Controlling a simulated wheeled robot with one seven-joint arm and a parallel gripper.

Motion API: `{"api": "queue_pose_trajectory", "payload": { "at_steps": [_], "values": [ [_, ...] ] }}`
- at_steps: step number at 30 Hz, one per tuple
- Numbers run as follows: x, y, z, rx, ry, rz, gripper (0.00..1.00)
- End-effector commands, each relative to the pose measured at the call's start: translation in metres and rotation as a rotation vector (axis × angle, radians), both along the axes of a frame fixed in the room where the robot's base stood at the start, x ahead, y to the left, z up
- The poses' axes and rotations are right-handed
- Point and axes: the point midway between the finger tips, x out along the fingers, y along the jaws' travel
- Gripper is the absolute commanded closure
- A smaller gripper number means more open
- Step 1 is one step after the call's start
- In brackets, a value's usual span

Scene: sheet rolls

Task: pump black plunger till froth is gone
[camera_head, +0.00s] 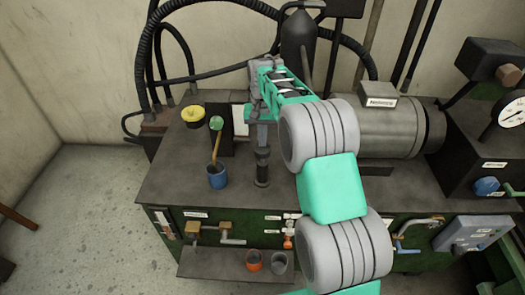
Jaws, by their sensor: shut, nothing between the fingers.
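A small black upright cylinder with a wider dark top (262,172), which looks like the plunger, stands on the dark bench top near its front edge. My gripper (263,143) points straight down right over it, fingers shut and empty. The fingertips are at or just above the black top; I cannot tell whether they touch it. No froth can be made out in this view. A dark upright block with a pale plate (241,119) stands just behind and left of my gripper, partly hidden by it.
A yellow-rimmed vessel (192,115) is farther back. A grey motor (392,125) fills the right. Orange (254,261) and grey (279,263) cups sit on the lower shelf. Hoses rise behind.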

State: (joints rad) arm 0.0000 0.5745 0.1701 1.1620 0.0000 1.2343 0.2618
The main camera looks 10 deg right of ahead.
Motion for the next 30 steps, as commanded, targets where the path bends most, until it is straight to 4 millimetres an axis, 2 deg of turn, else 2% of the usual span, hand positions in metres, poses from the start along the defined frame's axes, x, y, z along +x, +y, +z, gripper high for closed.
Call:
{"api": "queue_pose_trajectory", "payload": {
  "at_steps": [26, 30],
  "values": [
    [-0.001, 0.000, -0.058, 0.000, 0.005, 0.000, 1.00],
    [-0.002, 0.000, -0.056, 0.000, 0.006, 0.000, 1.00]
  ]
}}
